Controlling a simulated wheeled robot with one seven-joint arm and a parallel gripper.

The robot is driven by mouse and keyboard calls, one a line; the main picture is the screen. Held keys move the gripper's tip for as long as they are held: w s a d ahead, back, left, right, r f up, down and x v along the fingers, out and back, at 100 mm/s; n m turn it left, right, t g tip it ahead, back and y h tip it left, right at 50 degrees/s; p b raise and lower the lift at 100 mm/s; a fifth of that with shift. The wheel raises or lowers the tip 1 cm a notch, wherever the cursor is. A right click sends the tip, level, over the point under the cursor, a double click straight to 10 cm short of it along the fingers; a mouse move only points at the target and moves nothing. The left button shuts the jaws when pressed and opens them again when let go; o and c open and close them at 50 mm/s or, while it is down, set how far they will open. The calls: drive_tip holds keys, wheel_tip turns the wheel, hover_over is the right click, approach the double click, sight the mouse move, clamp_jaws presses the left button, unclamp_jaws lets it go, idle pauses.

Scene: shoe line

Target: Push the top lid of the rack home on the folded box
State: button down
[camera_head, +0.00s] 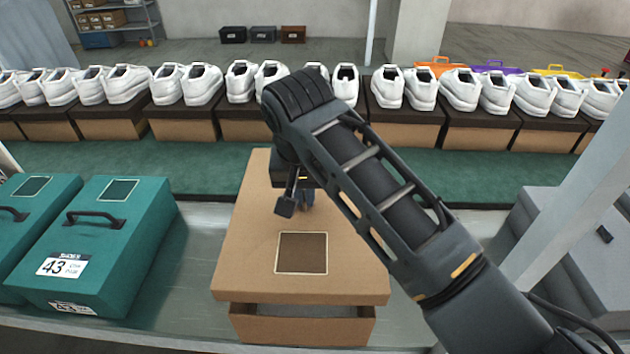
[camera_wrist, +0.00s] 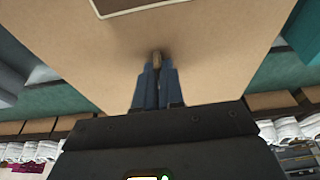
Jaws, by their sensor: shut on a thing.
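The tan cardboard lid (camera_head: 345,265), with a dark square print, lies over the folded box (camera_head: 302,328) in the head view. A gap shows between the lid's front edge and the box's front wall, so the lid sits above the box rim there. My gripper (camera_head: 307,200) points down at the lid's middle, partly hidden by my wrist. In the wrist view my blue fingers (camera_wrist: 157,75) are together on a small brown handle (camera_wrist: 157,60) standing on the lid. The lid's far edge is partly hidden by my arm.
Two teal boxes (camera_head: 105,235) with dark handles and a 43 label stand at the left. White shoes on brown boxes (camera_head: 180,122) line the far side of the green belt (camera_head: 190,170). A grey unit (camera_head: 570,245) and pale post (camera_head: 580,190) stand at the right.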

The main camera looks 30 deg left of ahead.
sight(305, 210)
drive_tip(key=shift+f+b, duration=2.25)
drive_tip(key=shift+f, duration=0.1)
drive_tip(key=shift+s+d+p, duration=0.1)
drive_tip(key=shift+s+p, duration=0.1)
drive_tip(key=shift+p, duration=0.35)
drive_tip(key=shift+f+b, duration=0.65)
drive_tip(key=shift+f, duration=1.35)
drive_tip(key=c, duration=1.2)
unclamp_jaws()
drive_tip(key=shift+o, duration=0.2)
drive_tip(key=shift+r, duration=0.1)
drive_tip(key=v, duration=0.7)
drive_tip(key=shift+r, duration=0.25)
drive_tip(key=shift+s, duration=0.1)
